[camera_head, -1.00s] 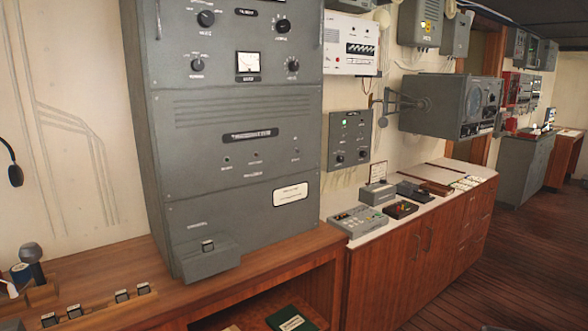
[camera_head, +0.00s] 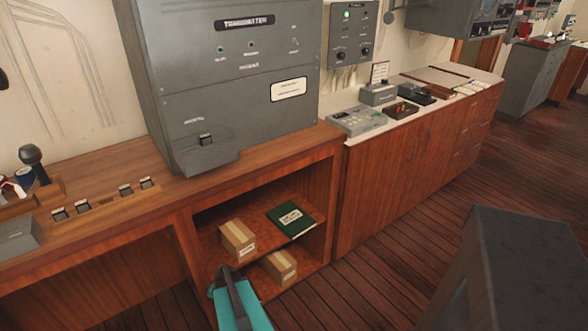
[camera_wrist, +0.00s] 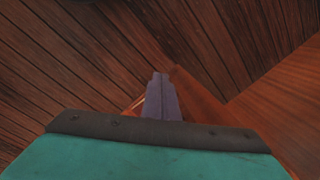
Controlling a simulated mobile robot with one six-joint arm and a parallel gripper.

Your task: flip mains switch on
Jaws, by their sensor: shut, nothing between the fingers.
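A grey transmitter cabinet (camera_head: 235,70) stands on the wooden desk. A small dark rocker switch (camera_head: 205,140) sits on the ledge at its lower front; its label is too small to read, so I cannot tell if it is the mains switch or which way it is set. My gripper (camera_head: 226,271), with a teal body, is low in front of the desk's open shelf, below and apart from the cabinet. In the wrist view its fingers (camera_wrist: 160,80) are together and empty, over dark floor planks and a wooden edge.
Several small switches (camera_head: 103,196) line the desk at left, near a microphone (camera_head: 32,160). The shelf holds a cardboard box (camera_head: 237,240), another lower box (camera_head: 280,266) and a green book (camera_head: 291,219). A control panel with a green light (camera_head: 351,35) hangs above the wooden cabinets (camera_head: 420,150).

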